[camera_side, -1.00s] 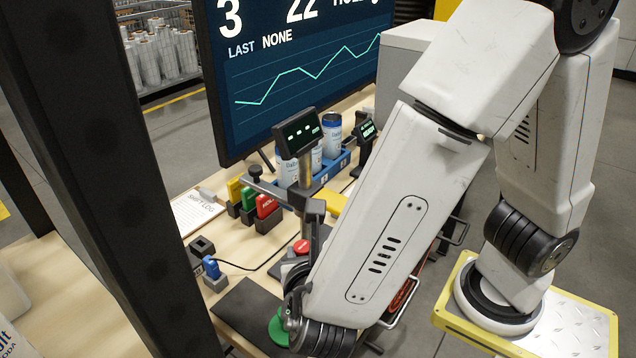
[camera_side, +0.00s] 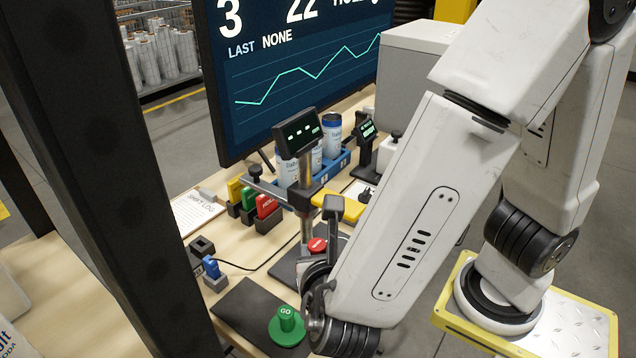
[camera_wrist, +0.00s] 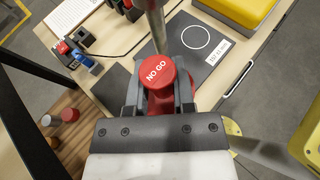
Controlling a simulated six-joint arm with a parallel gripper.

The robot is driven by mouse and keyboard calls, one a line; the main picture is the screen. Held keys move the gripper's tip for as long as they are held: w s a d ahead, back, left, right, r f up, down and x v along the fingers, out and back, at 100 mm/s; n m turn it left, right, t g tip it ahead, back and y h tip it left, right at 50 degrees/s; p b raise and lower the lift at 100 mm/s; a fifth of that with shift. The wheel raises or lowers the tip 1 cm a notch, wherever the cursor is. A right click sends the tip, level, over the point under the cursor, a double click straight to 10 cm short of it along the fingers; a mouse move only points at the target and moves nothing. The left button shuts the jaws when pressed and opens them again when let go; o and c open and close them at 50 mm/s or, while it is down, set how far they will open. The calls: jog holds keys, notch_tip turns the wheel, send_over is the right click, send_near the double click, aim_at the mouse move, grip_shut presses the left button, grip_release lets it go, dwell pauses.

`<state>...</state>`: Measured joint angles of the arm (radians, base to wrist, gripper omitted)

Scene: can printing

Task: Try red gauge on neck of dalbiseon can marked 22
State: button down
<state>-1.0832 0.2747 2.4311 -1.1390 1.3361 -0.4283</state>
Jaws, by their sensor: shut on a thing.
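My gripper (camera_wrist: 159,92) is shut on the red gauge (camera_wrist: 157,74), whose round top reads "NO GO". The red top also shows in the side view (camera_side: 317,245), next to my wrist; its lower part is hidden there. The green "GO" gauge (camera_side: 287,322) stands upright on a dark mat (camera_side: 243,308), left of my gripper. Several white-and-blue cans (camera_side: 331,137) stand in a blue rack (camera_side: 337,165) at the back. Their numbers are too small to read, so I cannot tell which is 22.
A metal post with a small display (camera_side: 298,133) stands close to my gripper. A dark plate with a white circle (camera_wrist: 195,37) lies ahead in the wrist view. Coloured blocks (camera_side: 267,207) sit in black holders at left. A big screen (camera_side: 295,60) stands behind.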

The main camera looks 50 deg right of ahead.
jog(key=shift+r, duration=0.15)
notch_tip(320, 180, up, 28)
jog(key=w+d+r+m+g+h, duration=0.1)
jog(key=w+m+g, duration=0.1)
jog(key=w, duration=0.3)
jog(key=w+d+r+m+g+h, duration=0.1)
jog(key=w+d+r, duration=0.1)
jog(key=w, duration=0.4)
jog(key=w+d+m+g+h, duration=0.2)
jog(key=w+d+m+g, duration=0.2)
jog(key=w+d, duration=0.5)
jog(key=w+d+f+m+g, duration=0.1)
jog(key=w+d+m+g, duration=0.15)
jog(key=d, duration=0.55)
jog(key=w+d+f+m+g, duration=0.1)
jog(key=w+d+g, duration=0.15)
jog(key=d, duration=0.55)
jog(key=w+d+f+m+g, duration=0.1)
jog(key=w+d+f+m, duration=0.15)
jog(key=d, duration=0.55)
notch_tip(320, 180, down, 17)
jog(key=n, duration=0.1)
jog(key=shift+a, duration=0.25)
jog(key=shift+f, duration=0.1)
jog(key=shift+f, duration=2.65)
